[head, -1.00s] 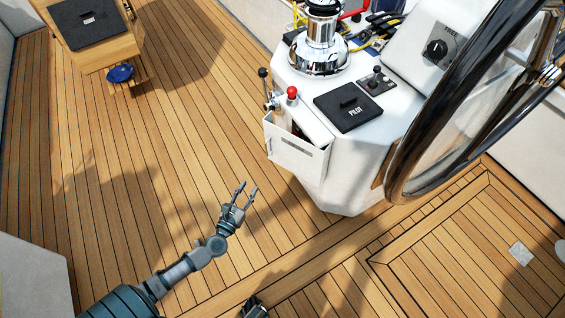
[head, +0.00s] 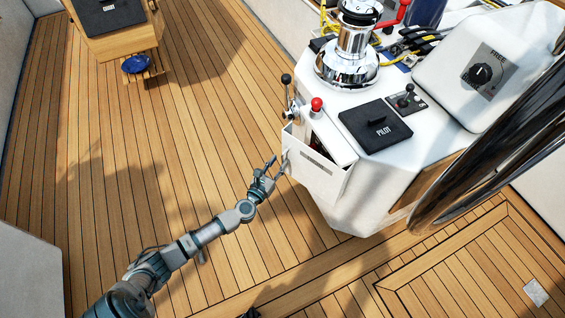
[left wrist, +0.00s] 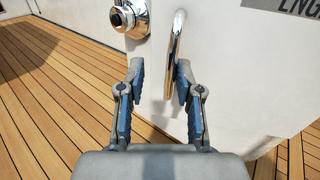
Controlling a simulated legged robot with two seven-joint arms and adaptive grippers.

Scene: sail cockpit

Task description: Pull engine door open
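The engine door (head: 313,170) is a white panel on the left face of the white pedestal. Its upper edge stands out from the pedestal, with a dark gap behind it. In the left wrist view the door (left wrist: 235,75) carries a chrome bar handle (left wrist: 174,55) and part of a dark label. My left gripper (head: 277,167) is at the door's left side. In the left wrist view its fingers (left wrist: 161,78) are open, with the handle between them, closer to the right finger. A dark sliver at the head view's bottom edge may be my right gripper (head: 250,313); its fingers cannot be made out.
Above the door are a red-knobbed lever (head: 317,105) and a black-knobbed lever (head: 287,80). A chrome winch (head: 350,55) and a black PILOT cover (head: 376,129) sit on the pedestal. The steering wheel (head: 470,160) stands at right.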

